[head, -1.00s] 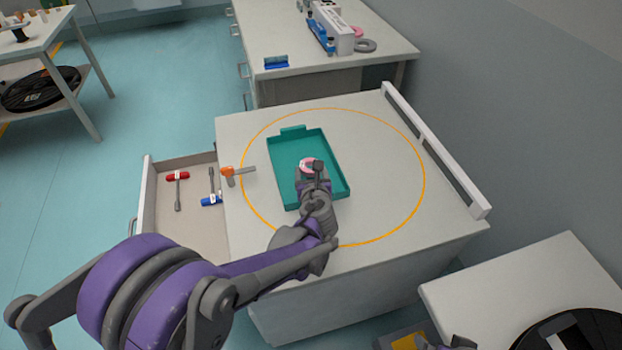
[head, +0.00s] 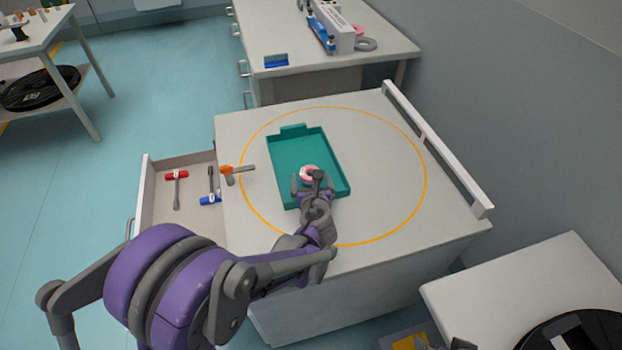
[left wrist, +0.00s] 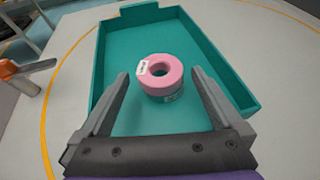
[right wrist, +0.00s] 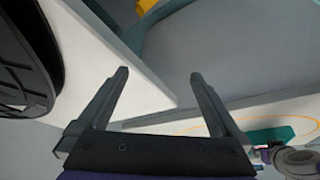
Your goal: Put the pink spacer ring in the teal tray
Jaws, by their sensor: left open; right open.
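The teal tray (head: 283,165) lies on the grey table, inside an orange outline. My right gripper (right wrist: 159,77) is open and empty, away from the tray, near a white table edge.
An orange-handled tool (head: 236,171) lies left of the tray. An open drawer (head: 150,190) holds red- and blue-handled tools. A white rail (head: 435,150) edges the table's right side. A black reel (head: 575,335) sits on the right-hand table. Another bench (head: 300,50) stands behind.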

